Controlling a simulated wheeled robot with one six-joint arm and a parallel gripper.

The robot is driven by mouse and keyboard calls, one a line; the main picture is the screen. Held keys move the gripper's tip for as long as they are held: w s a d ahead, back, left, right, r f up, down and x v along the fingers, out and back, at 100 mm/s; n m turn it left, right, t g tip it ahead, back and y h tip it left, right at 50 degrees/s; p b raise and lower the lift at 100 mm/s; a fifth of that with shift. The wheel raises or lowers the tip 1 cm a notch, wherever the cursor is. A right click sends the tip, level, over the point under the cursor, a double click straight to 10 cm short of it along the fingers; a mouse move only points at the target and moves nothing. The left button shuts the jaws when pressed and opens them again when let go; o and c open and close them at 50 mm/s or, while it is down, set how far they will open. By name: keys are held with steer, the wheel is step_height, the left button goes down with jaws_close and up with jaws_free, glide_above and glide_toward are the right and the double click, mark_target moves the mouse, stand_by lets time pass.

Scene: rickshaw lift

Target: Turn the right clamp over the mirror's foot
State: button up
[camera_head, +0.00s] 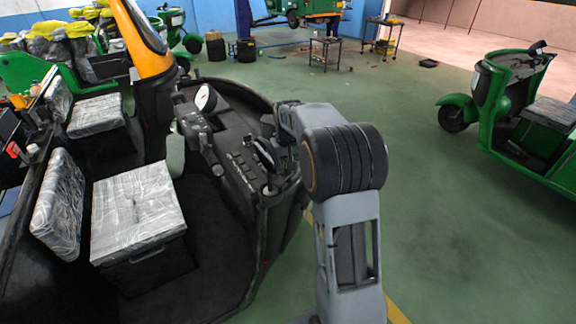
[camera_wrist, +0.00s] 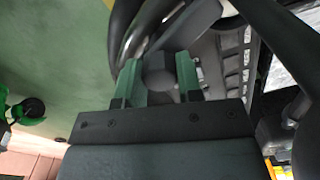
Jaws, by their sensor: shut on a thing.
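In the wrist view, my gripper (camera_wrist: 159,78) has its two green fingers on either side of a dark, blunt, many-sided piece, which looks like the right clamp (camera_wrist: 160,68). The gripper is shut on it. A dark curved bar and a shiny silver curved part (camera_wrist: 134,42) lie just beyond the fingertips. I cannot make out the mirror's foot or tell how the clamp sits relative to it. In the head view, my arm reaches to the right end of the black dashboard (camera_head: 238,140), and its own links hide the gripper and the clamp.
The open rickshaw cab holds a plastic-wrapped seat box (camera_head: 138,212) and a yellow-orange pillar (camera_head: 147,50). A white-faced round part (camera_head: 206,98) stands on the dashboard. A green rickshaw (camera_head: 515,115) is parked at the right. Green floor (camera_head: 445,230) between is clear.

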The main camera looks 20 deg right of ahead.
steer(key=o, duration=0.9)
steer(key=shift+r, duration=0.1)
step_height(320, 180, up, 14)
steer(key=shift+f+b, duration=0.2)
steer(key=shift+b, duration=0.1)
